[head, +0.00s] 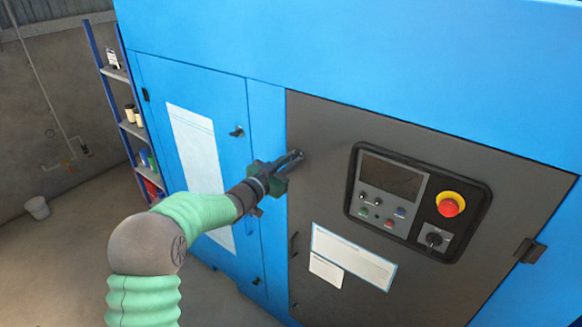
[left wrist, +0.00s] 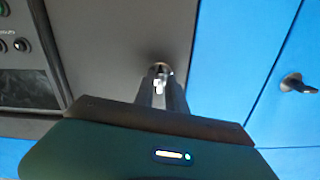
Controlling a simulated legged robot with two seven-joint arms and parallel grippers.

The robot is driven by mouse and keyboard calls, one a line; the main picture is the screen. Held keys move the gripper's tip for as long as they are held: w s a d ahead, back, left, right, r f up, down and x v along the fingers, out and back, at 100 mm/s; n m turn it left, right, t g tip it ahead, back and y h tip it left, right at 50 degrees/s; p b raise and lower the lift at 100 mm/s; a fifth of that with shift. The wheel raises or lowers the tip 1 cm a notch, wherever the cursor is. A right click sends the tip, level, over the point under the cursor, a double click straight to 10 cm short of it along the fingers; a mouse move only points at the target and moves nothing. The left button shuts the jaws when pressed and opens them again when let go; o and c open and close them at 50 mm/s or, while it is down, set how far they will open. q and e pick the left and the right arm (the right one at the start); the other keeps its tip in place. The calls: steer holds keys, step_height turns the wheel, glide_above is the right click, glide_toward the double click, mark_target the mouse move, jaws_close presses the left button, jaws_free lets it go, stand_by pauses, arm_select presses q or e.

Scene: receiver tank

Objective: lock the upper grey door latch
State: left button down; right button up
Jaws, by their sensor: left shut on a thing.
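The grey door (head: 330,130) is closed in the blue cabinet. Its upper latch (head: 299,153) is a small dark piece near the door's upper left edge, mostly hidden by my gripper. My left gripper (head: 292,159) reaches it from the left and is shut on it. In the left wrist view, the fingers of my left gripper (left wrist: 160,90) close on the small metal latch (left wrist: 160,72) against the grey door (left wrist: 120,40). The latch's exact angle is hard to tell. My right gripper is in neither view.
A control panel (head: 413,165) with a red button (head: 450,204) sits right of the latch. A handle (head: 293,245) is lower on the grey door. The blue door at left has its own latch (head: 237,131), also in the left wrist view (left wrist: 296,83). A blue shelf (head: 122,76) stands far left.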

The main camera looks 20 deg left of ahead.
arm_select(q)
steer(key=shift+r+m, duration=0.1)
steer(key=shift+m, duration=0.2)
steer(key=shift+r, duration=0.1)
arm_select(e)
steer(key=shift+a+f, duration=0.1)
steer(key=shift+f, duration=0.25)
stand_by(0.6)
arm_select(q)
steer(key=c, duration=1.5)
jaws_free()
steer(key=shift+s, duration=0.1)
steer(key=shift+c, duration=0.2)
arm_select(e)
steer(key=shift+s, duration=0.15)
arm_select(q)
steer(key=shift+a, duration=0.1)
